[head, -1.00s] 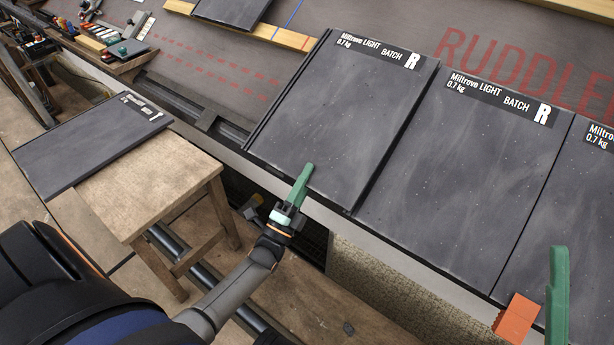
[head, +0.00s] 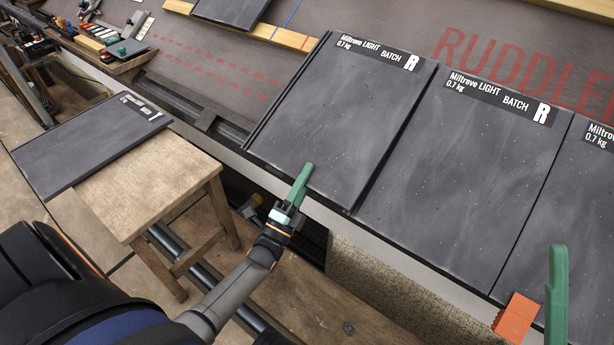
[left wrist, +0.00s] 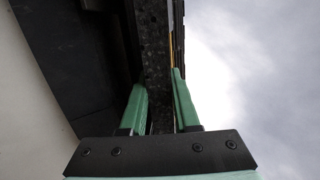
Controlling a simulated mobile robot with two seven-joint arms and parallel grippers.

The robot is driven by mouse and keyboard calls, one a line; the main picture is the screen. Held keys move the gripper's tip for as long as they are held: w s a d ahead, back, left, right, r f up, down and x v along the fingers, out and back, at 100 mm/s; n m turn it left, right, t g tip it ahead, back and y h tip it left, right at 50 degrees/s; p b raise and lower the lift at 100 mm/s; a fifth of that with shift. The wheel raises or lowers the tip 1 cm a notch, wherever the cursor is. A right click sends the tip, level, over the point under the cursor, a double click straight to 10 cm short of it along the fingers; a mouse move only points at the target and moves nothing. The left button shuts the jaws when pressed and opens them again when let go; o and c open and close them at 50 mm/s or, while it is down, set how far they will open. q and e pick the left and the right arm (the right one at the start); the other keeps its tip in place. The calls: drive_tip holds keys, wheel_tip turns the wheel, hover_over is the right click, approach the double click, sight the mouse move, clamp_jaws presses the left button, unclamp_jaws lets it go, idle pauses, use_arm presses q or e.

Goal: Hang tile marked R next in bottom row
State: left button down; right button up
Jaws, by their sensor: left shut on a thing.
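A dark grey tile marked R (head: 335,125) lies on the roof at the left end of the bottom row. My left gripper (head: 299,188) is shut on its lower edge, with one green finger showing on top of the tile. In the left wrist view, the green fingers (left wrist: 159,105) stand on either side of the dark tile edge (left wrist: 158,60). A second tile marked R (head: 462,170) lies right beside it, and part of another tile (head: 575,220) shows further right. One green finger of my right gripper (head: 557,295) shows at the lower right; its opening is hidden.
A wooden stool (head: 165,190) stands at left, bearing another dark tile (head: 85,150) with a hard-to-read label. An orange block (head: 515,318) is beside the right finger. A wooden batten (head: 290,38) crosses above the row. Bare underlay (head: 215,75) lies left of the held tile.

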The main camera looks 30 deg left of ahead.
use_arm(q)
drive_tip(key=shift+s+r, duration=0.1)
drive_tip(key=shift+s, duration=0.05)
idle(0.5)
drive_tip(key=c, duration=0.6)
unclamp_jaws()
drive_tip(key=shift+o, duration=0.2)
drive_tip(key=shift+f, duration=0.35)
drive_tip(key=v, duration=0.7)
drive_tip(key=shift+s, duration=0.3)
drive_tip(key=shift+r, duration=0.2)
drive_tip(key=s+r+p, duration=0.1)
drive_tip(key=r+p, duration=0.1)
drive_tip(key=s+r+p, duration=0.1)
drive_tip(key=r+p, duration=0.1)
drive_tip(key=p, duration=0.1)
drive_tip(key=shift+s+a, duration=0.1)
drive_tip(key=shift+s, duration=0.15)
